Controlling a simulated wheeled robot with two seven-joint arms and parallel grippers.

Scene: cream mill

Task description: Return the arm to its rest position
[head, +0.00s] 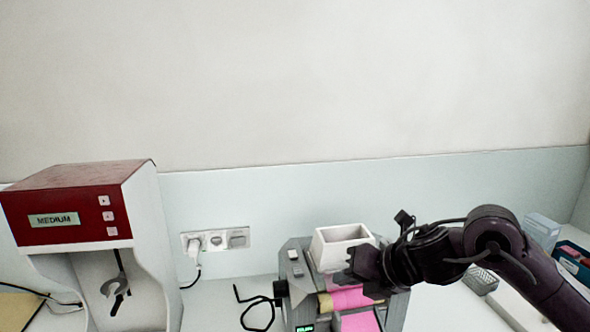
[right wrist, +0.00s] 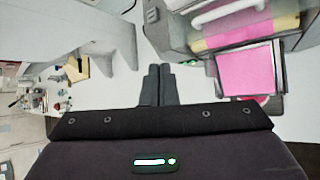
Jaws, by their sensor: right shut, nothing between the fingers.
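My right arm comes in from the right in the head view. Its gripper (head: 360,272) is in front of the grey mill (head: 291,262), near the white hopper (head: 342,233). In the right wrist view the two dark fingers (right wrist: 158,85) are together with nothing between them. The mill's rollers and a pink sheet (right wrist: 246,80) lie to the right of the fingers there. Pink also shows below the gripper in the head view (head: 350,300). I cannot tell from the head view whether the gripper touches the mill. My left gripper is not in view.
A red and white mixer (head: 78,203) labelled MEDIUM stands on the left. A wall socket panel (head: 216,240) with a plug is behind. A black cable (head: 258,310) lies left of the mill.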

